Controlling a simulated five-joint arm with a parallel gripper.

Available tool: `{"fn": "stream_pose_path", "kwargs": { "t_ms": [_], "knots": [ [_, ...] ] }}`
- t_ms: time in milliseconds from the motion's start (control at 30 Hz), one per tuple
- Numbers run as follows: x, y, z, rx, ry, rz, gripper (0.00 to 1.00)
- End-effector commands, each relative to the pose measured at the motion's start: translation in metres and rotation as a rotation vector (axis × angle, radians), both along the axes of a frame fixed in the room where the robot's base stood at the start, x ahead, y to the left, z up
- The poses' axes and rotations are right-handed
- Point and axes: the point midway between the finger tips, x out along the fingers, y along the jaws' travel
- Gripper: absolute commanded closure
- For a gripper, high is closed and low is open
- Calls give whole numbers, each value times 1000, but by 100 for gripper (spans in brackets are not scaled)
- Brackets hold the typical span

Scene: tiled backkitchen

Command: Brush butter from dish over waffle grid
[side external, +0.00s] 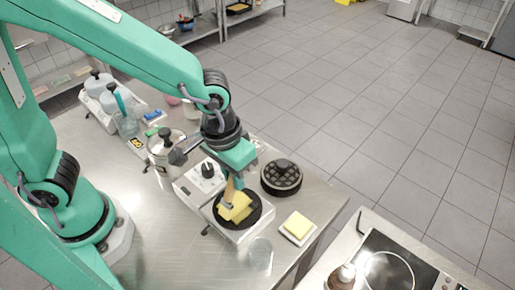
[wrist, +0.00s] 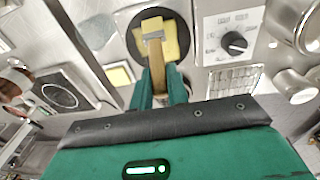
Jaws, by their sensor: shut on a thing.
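My gripper (side external: 232,182) is shut on the wooden handle of a flat brush (wrist: 155,60), pointing down. The brush's pale bristles (wrist: 152,24) are over a yellow piece (side external: 239,212) on the round black plate (side external: 219,222) of the waffle iron; I cannot tell whether they touch it. The plate also shows in the wrist view (wrist: 136,44). The black lid with its grid pattern (side external: 281,177) is behind and to the right. A small white dish with a yellow square of butter (side external: 298,226) is to the right, also in the wrist view (wrist: 120,74).
The iron's control knob (wrist: 234,43) is beside the plate. A lidded pot (side external: 166,144) stands left of the iron, and a clear glass (side external: 260,252) stands in front. A cooktop (side external: 390,270) is at lower right. The steel counter's front left is clear.

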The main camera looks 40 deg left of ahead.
Motion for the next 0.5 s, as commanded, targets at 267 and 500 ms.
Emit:
{"fn": "stream_pose_path", "kwargs": {
  "t_ms": [267,500],
  "knots": [
    [22,-1,1,-5,-13,2,100],
    [31,-1,1,-2,-13,1,100]
  ]
}}
